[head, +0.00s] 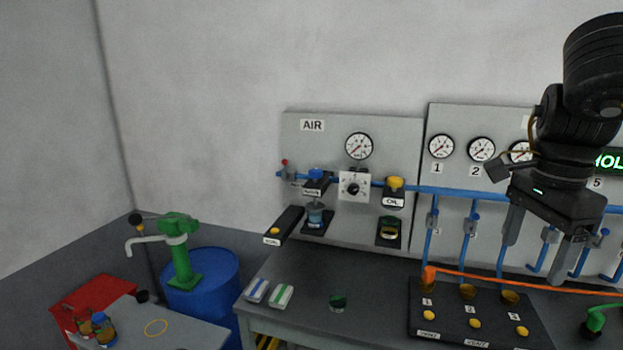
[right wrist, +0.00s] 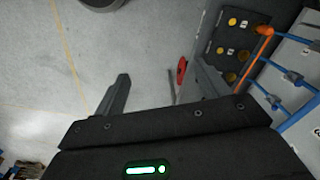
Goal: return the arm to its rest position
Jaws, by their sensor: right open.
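My right gripper (head: 535,258) hangs in front of the wall panel at the right of the head view, fingers pointing down. Its two fingers are spread apart with nothing between them. The right wrist view shows the same gripper (right wrist: 158,82) with a gap between its fingers and the pale floor beyond. The arm above it rises toward the top right corner of the head view and covers part of the gauge panel. My left gripper does not show.
An orange hose (head: 530,285) runs below the right gripper, above the black valve block (head: 450,327). Blue pipes (head: 470,235) and gauges (head: 441,146) line the panel. The grey bench (head: 375,290) is partly clear. A blue drum (head: 215,285) with a green pump (head: 180,255) stands left.

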